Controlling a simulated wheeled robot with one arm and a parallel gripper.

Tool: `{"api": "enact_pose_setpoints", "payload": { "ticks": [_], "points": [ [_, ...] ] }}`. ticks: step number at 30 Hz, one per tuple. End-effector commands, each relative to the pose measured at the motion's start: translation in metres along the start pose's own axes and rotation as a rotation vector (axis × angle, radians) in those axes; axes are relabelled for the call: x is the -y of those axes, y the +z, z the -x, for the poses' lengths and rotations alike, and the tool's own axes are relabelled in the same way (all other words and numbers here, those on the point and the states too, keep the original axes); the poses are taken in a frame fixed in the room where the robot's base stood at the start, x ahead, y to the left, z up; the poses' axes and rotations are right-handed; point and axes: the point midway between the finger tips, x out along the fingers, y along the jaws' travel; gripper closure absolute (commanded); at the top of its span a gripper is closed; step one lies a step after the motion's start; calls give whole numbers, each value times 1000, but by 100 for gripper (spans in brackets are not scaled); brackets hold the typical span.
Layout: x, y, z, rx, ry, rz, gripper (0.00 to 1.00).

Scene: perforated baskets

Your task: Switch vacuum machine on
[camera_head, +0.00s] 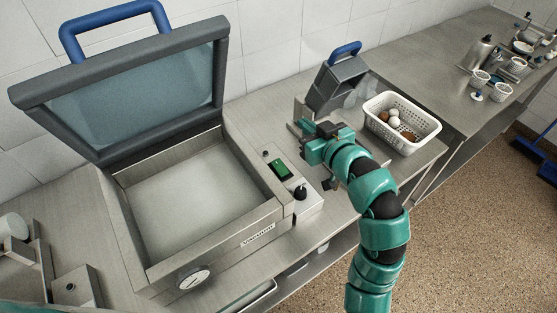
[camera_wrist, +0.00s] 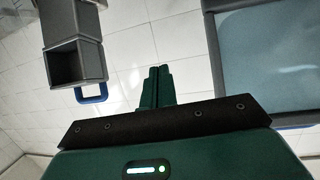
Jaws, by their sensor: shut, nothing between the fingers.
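The vacuum machine (camera_head: 257,239) stands on the steel counter at the left in the head view, with "Vacuum" lettering and a round gauge on its front. Its dark-framed lid (camera_head: 219,65) with a blue handle is raised; the lid also shows at the right in the wrist view (camera_wrist: 212,60). The chamber looks empty. On its right side is a panel with a green display (camera_head: 278,169) and a black knob (camera_head: 300,193). My gripper (camera_head: 303,127) is above the counter just right of and beyond the panel, touching nothing that I can see. In the wrist view its fingers (camera_wrist: 160,72) are together and empty.
A grey device with a blue handle (camera_head: 335,86) stands behind my gripper; it also shows in the wrist view (camera_wrist: 72,38). A white perforated basket (camera_head: 402,138) with several round items sits to the right. Bowls and a metal container (camera_head: 481,54) stand farther along the counter.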

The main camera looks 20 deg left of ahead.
Motion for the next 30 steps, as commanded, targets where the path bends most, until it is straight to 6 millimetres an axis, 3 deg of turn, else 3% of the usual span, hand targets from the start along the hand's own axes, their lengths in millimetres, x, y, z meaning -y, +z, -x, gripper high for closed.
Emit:
{"api": "enact_pose_setpoints", "payload": {
  "ticks": [6, 10, 24, 30],
  "points": [
    [18, 63, -2, 261, -72, 27, 100],
    [22, 84, 1, 348, -91, 37, 100],
    [23, 92, 2, 380, -100, 50, 100],
    [25, 100, -12, 384, -101, 50, 100]
  ]
}}
